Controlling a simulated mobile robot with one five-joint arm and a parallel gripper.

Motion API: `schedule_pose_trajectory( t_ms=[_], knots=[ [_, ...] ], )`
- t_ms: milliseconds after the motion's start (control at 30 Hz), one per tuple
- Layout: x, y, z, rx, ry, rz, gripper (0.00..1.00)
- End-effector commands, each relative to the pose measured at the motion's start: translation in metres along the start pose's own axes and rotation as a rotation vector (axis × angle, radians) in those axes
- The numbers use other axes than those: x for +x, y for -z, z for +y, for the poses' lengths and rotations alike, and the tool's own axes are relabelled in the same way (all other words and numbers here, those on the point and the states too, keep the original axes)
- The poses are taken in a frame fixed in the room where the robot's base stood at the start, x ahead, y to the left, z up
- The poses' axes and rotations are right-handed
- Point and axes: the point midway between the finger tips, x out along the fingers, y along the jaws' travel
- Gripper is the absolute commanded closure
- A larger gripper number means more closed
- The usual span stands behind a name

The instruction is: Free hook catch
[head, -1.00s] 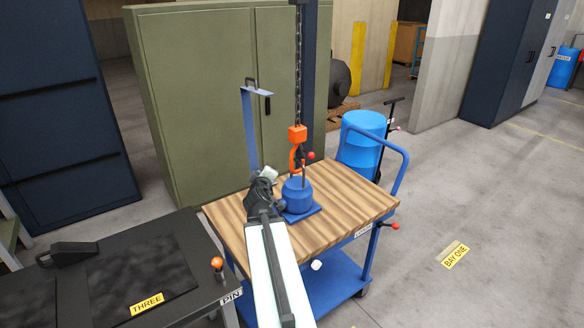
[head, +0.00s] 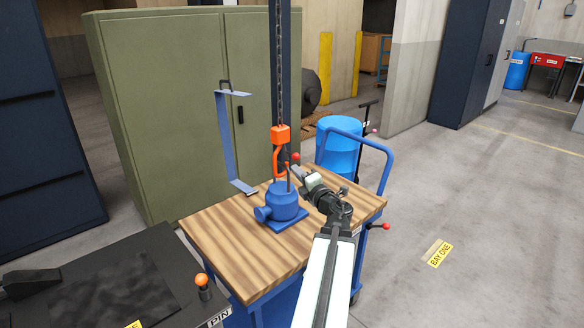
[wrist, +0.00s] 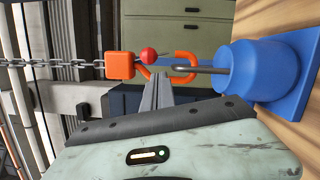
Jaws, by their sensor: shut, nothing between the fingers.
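The orange hook (head: 278,158) hangs on a chain (head: 280,85) above the wooden cart top. It also shows in the wrist view (wrist: 186,66), with a metal loop of the blue load (wrist: 258,70) running into it. A small red ball (head: 295,158), seen in the wrist view (wrist: 149,55) as well, sits at the hook's side on a thin lever. The blue load (head: 283,203) stands on the cart top. My gripper (wrist: 157,84) is shut and empty, its fingertips close to the hook and just short of the red ball; contact cannot be told.
The wooden-topped cart (head: 215,235) has a blue handle (head: 385,160) at right. A blue bracket (head: 228,140) rises behind the load. A green cabinet (head: 160,110) stands behind. A black bench (head: 110,280) is at front left. Open floor (head: 470,200) lies to the right.

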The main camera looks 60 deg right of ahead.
Motion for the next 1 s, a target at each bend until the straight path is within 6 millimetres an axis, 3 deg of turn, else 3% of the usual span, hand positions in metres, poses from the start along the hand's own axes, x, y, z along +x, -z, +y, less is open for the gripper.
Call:
schedule_pose_trajectory(
  t_ms=[200,400,600,1000],
  knots=[
    [0.047,-0.002,0.0,0.001,-0.001,0.002,1.0],
    [0.078,-0.002,0.0,0.002,-0.001,-0.001,1.0],
    [0.088,-0.001,0.0,0.002,0.0,-0.002,1.0],
    [0.087,-0.002,0.0,0.001,0.0,-0.003,1.0]
  ],
)
